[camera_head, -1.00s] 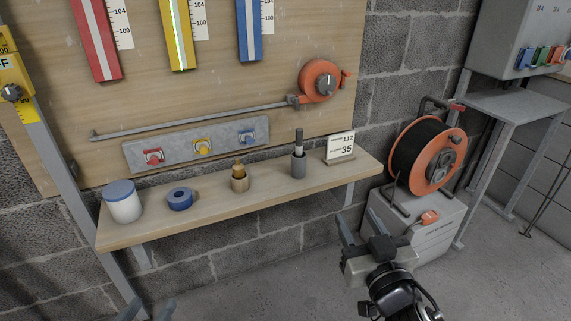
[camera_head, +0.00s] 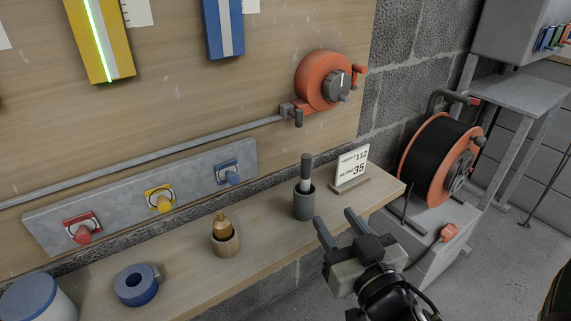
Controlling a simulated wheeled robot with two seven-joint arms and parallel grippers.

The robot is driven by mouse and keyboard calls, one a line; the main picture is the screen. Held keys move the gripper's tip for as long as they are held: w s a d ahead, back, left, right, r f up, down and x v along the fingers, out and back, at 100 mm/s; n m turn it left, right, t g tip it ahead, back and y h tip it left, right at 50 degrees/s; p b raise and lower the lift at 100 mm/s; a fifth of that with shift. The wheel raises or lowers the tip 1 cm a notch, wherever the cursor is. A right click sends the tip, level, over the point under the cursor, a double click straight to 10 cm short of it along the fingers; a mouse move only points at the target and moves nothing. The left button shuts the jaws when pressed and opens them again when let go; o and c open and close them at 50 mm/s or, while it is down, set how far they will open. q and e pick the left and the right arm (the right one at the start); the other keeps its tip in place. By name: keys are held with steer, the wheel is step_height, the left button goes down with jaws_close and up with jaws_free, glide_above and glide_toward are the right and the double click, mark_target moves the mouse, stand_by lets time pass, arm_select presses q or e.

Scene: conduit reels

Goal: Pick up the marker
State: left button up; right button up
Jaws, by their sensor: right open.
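The marker (camera_head: 305,170) stands upright in a small dark grey cup on the wooden shelf. Its dark cap is at the top and a light grey barrel shows below it; its lower end is hidden inside the cup (camera_head: 304,204). My right gripper (camera_head: 335,226) is open and empty, in front of the shelf edge, a little below and to the right of the cup. It is apart from the marker. My left gripper is not in view.
A number card (camera_head: 351,167) stands just right of the cup. A wooden holder (camera_head: 226,243) with a brass piece, a blue tape roll (camera_head: 136,285) and a blue-lidded jar (camera_head: 35,300) are left along the shelf (camera_head: 270,247). An orange crank reel (camera_head: 322,80) is above.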

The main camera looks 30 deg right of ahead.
mark_target(308, 180)
steer(key=w, duration=0.3)
steer(key=w+d, duration=0.1)
steer(key=w, duration=0.2)
steer(key=w+d, duration=0.1)
steer(key=w, duration=0.3)
steer(key=shift+w+d+b, duration=0.15)
steer(key=shift+w+b, duration=0.1)
steer(key=shift+w, duration=1.1)
steer(key=shift+w+d+b, duration=0.15)
steer(key=shift+w+b, duration=0.1)
steer(key=shift+w, duration=1.1)
jaws_close()
